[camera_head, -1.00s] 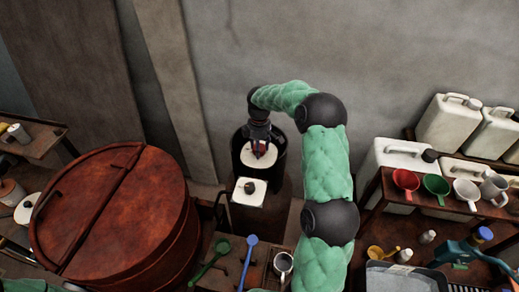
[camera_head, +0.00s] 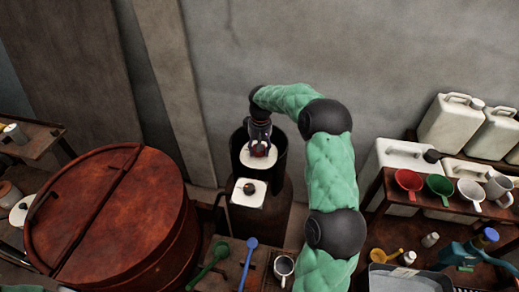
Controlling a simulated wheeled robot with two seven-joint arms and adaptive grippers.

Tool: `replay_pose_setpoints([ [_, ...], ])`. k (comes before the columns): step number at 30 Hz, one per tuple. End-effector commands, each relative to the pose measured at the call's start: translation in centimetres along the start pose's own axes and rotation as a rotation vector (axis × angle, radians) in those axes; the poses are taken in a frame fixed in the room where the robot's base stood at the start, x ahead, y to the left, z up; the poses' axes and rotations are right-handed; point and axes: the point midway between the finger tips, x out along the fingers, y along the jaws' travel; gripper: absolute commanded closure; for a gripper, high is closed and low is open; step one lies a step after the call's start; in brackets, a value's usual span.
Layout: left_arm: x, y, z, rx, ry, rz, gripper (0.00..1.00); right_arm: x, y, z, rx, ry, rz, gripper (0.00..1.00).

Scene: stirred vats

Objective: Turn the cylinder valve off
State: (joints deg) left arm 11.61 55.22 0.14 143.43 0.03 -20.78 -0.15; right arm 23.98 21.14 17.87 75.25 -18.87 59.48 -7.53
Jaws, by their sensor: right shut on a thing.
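The cylinder (camera_head: 262,213) stands against the back wall, with a dark open-fronted collar (camera_head: 281,150) around its top. A red valve handwheel (camera_head: 259,149) shows over a pale round top inside the collar. My right gripper (camera_head: 259,146) reaches down from above into the collar. It is shut on the red valve handwheel, and its fingers hide part of it. My left gripper is not in view.
A large rust-red lidded vat (camera_head: 110,215) stands to the left. A white square plate with a dark knob (camera_head: 249,192) sits just in front of the collar. A shelf with several cups (camera_head: 440,187) and white canisters (camera_head: 447,124) is at right.

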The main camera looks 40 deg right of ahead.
Motion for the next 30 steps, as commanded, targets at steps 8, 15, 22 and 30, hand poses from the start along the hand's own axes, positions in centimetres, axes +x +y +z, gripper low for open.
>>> replay_pose_setpoints([
  [8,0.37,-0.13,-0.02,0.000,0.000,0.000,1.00,0.19,-0.19,-0.13,0.134,0.008,-0.003,0.81],
  [15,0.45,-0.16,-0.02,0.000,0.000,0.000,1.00,0.14,-0.14,-0.15,0.180,0.011,-0.002,0.81],
  [22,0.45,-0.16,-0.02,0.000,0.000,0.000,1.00,0.09,-0.09,-0.17,0.187,0.012,-0.002,0.81],
  [30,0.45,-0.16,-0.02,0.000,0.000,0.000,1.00,0.04,-0.04,-0.19,0.187,0.013,-0.001,0.26],
])
